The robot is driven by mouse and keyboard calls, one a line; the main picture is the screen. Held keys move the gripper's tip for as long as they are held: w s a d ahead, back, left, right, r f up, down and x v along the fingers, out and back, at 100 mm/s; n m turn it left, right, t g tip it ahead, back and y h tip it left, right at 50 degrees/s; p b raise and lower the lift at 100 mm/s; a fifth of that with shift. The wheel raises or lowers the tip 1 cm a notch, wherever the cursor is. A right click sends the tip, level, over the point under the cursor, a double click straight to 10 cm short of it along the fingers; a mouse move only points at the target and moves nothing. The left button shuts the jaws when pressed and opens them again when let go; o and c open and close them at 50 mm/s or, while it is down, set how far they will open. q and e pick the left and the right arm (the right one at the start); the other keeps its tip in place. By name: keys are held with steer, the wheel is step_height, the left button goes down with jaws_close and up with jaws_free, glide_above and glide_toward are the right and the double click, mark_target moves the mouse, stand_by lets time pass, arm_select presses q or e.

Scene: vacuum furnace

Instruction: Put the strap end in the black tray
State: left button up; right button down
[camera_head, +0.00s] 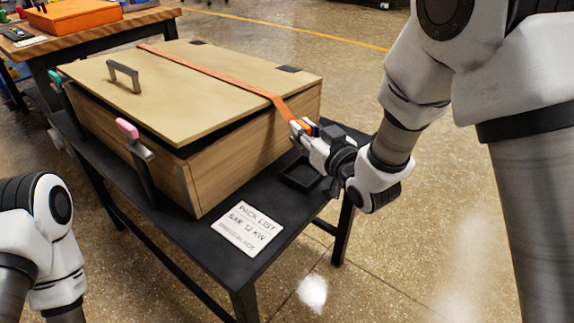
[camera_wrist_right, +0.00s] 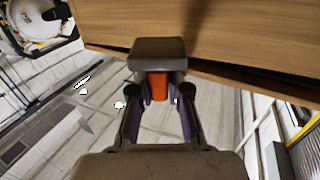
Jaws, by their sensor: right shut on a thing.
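An orange strap (camera_head: 215,75) runs across the lid of a wooden box (camera_head: 245,145) and over its right edge. My right gripper (camera_head: 299,128) is shut on the strap end (camera_wrist_right: 158,87), close to the box's right side and above the table. In the right wrist view, the orange end shows between the fingers of the gripper (camera_wrist_right: 158,80). The small black tray (camera_head: 299,177) lies on the black table below my right gripper, which partly hides it. Of my left arm only links show at lower left; its gripper is out of view.
The black table (camera_head: 205,235) carries the box and a white pack list card (camera_head: 247,229). The box has a grey lid handle (camera_head: 124,76) and a pink-tipped latch (camera_head: 127,129) in front. Another table with an orange case (camera_head: 72,15) stands at the back left.

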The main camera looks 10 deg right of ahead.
mark_target(304, 177)
steer(key=f+b, duration=0.1)
steer(key=f, duration=0.3)
steer(key=f+b, duration=0.2)
steer(key=f, duration=0.3)
steer(key=shift+s+d+b, duration=0.2)
steer(key=shift+b, duration=0.1)
steer(key=shift+f, duration=0.25)
steer(key=c, duration=1.1)
jaws_free()
steer(key=shift+c, duration=0.2)
steer(key=shift+r, duration=0.15)
